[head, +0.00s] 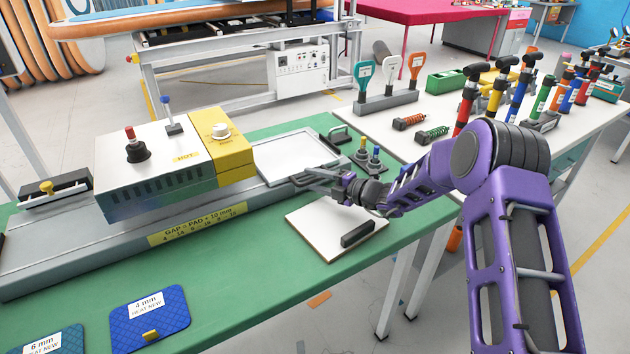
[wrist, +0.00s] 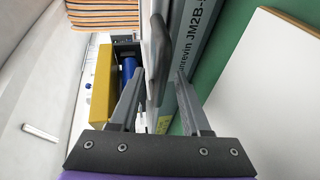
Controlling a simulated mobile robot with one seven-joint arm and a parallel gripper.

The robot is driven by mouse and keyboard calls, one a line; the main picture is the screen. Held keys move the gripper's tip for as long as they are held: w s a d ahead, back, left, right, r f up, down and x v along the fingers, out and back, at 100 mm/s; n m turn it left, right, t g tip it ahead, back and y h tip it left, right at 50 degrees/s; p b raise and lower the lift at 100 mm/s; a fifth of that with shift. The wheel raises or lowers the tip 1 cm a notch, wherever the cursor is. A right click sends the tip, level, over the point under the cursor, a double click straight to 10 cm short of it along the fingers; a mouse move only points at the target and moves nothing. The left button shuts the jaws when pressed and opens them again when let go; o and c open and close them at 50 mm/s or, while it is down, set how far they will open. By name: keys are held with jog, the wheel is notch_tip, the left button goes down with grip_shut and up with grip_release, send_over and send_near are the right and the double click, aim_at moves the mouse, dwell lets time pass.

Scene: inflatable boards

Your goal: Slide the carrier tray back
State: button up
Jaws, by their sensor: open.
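The carrier tray (head: 292,157) is a flat, pale plate with a grey rim. It lies on the grey machine bed (head: 190,222), to the right of the yellow end of the machine (head: 222,140). My gripper (head: 312,181) is at the tray's near right side, low over the bed. In the wrist view my gripper (wrist: 160,76) is open, its two fingers on either side of a dark grey upright edge or handle (wrist: 157,45). I cannot tell whether either finger touches it. The arm partly hides the tray's right corner.
A white board (head: 335,232) with a black handle lies just in front of my gripper. Small knobbed pieces (head: 367,158) stand right of the tray. Blue pads (head: 150,315) lie at the front left. A white table (head: 425,110) with coloured tools stands beyond.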

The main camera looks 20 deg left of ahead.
grip_shut()
dwell(1.4)
